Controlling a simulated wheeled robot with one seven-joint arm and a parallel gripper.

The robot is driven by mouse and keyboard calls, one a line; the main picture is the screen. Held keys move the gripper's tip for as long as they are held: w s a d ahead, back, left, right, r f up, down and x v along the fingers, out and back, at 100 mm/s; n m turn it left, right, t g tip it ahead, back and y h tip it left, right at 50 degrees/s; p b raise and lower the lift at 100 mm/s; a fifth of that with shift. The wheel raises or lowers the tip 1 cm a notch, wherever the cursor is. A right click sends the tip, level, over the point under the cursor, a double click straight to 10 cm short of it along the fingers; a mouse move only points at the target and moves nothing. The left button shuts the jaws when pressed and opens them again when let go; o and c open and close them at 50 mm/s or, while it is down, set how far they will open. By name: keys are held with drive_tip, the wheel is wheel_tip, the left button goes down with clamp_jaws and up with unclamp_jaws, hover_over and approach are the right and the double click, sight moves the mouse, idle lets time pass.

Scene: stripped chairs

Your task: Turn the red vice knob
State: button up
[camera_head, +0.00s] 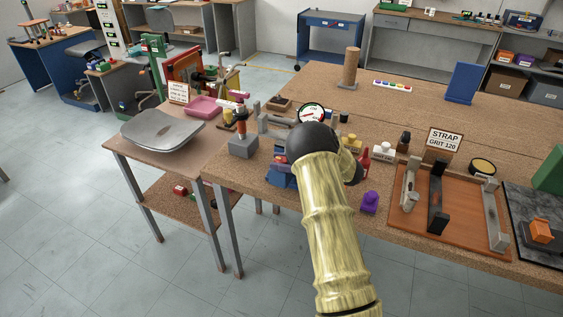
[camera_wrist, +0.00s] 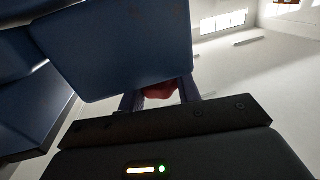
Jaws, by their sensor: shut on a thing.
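The red vice knob (camera_wrist: 160,91) shows in the wrist view as a small dark red piece between the two fingers of my gripper (camera_wrist: 159,97), which is shut on it. A large blue body of the vice (camera_wrist: 125,45) fills the upper left of that view and hides part of the knob and the fingertips. In the head view the blue vice (camera_head: 283,181) is at the near edge of the workbench, partly behind my arm. My arm hides the gripper and the knob there.
A steel seat pan (camera_head: 160,136) lies on the side table at left. A grey block with an orange-topped post (camera_head: 242,147) stands left of the vice. A purple piece (camera_head: 370,202), a red bottle (camera_head: 365,163) and a brown tray (camera_head: 459,229) of clamps are at right.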

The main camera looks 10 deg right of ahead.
drive_tip(key=shift+w+r, duration=0.1)
drive_tip(key=o, duration=1)
drive_tip(key=b+v, duration=0.2)
drive_tip(key=v, duration=1)
